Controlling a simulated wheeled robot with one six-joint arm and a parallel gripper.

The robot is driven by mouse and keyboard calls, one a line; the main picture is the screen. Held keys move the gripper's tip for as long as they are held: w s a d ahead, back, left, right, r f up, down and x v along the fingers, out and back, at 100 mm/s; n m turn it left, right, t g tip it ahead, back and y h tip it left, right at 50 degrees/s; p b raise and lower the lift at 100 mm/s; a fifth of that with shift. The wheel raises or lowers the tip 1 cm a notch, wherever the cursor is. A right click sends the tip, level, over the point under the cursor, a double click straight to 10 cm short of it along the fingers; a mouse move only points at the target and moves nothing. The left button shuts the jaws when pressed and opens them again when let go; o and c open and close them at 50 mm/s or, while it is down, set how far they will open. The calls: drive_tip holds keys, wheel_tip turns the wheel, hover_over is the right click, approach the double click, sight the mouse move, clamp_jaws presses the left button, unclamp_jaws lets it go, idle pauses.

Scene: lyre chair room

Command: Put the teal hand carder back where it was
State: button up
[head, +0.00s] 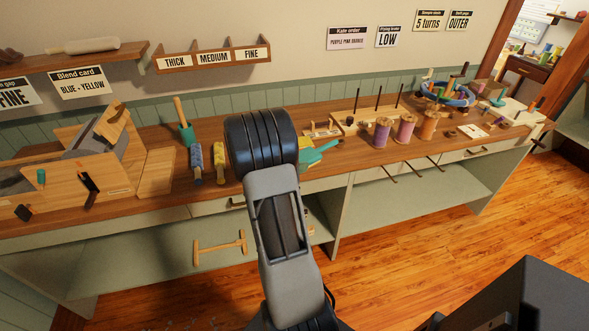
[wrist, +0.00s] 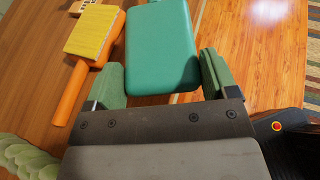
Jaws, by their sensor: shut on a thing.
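The teal hand carder (wrist: 161,48) lies between the two green finger pads of my gripper (wrist: 162,85) in the wrist view, its broad smooth back facing the camera. My gripper is shut on it. In the head view the teal carder (head: 318,153) shows just right of my arm, over the front part of the bench. My arm hides the gripper there. An orange hand carder (wrist: 74,88) with a yellow face (wrist: 95,32) lies left of the teal one in the wrist view. I cannot tell whether the teal carder touches the bench.
A blue ring-shaped thing (head: 455,97) stands farther right. Drawers and a lower shelf (head: 150,255) are below. Floor is free in front.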

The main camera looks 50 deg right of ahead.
drive_tip(key=shift+w+d+f, duration=0.1)
drive_tip(key=shift+d+f, duration=0.2)
drive_tip(key=shift+f, duration=1.55)
drive_tip(key=shift+f+b, duration=0.15)
drive_tip(key=shift+b, duration=0.15)
drive_tip(key=o, duration=0.8)
drive_tip(key=shift+o, duration=0.2)
